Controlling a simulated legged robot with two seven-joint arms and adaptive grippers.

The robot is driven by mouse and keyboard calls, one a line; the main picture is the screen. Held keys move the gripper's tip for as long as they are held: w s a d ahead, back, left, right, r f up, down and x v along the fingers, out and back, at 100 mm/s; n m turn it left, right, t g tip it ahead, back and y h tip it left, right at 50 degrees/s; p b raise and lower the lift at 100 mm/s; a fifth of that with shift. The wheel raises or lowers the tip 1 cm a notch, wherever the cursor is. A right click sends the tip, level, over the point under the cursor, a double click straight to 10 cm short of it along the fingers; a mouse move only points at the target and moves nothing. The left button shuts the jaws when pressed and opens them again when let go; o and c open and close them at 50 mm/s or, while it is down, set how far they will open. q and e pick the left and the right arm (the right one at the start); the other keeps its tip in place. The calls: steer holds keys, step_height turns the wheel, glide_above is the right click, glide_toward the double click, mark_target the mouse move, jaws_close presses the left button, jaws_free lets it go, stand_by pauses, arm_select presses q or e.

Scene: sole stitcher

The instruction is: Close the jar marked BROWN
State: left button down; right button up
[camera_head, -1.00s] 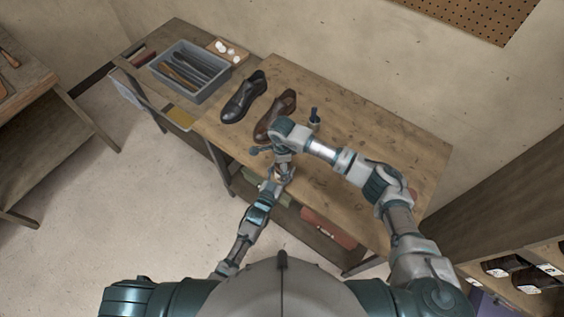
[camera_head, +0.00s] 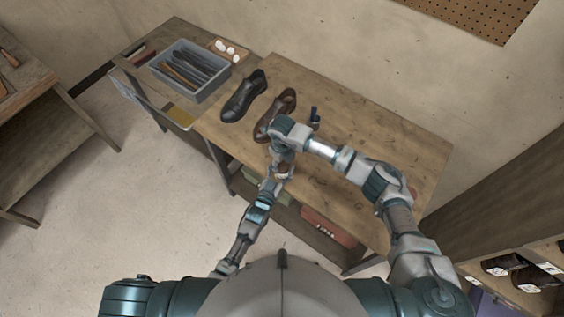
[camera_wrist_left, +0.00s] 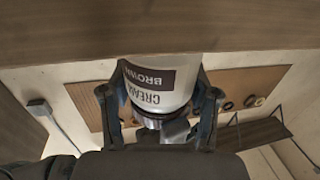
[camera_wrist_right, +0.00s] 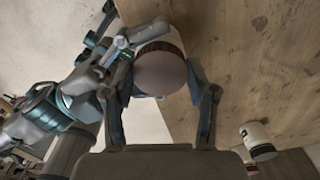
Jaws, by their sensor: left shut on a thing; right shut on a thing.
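The white jar (camera_wrist_left: 152,82) with the label CREAM BROWN is between the fingers of my left gripper (camera_wrist_left: 158,105), which is shut on it. Its label reads upside down in the left wrist view, and a dark rim shows at its lower end there. My right gripper (camera_wrist_right: 162,85) is shut on a round, pale brown lid (camera_wrist_right: 160,74), with the jar close behind it. In the head view both grippers meet at the table's front edge, right above left. The seam between lid and jar is not clear.
A small upright item (camera_head: 314,116) stands right of the brown shoe. Another white jar (camera_wrist_right: 258,140) shows in the right wrist view.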

steer(key=o, duration=1.4)
steer(key=shift+w, duration=0.1)
step_height(320, 180, up, 12)
steer(key=shift+f, duration=0.1)
arm_select(q)
steer(key=shift+c, duration=1)
jaws_free()
steer(key=v, duration=1.2)
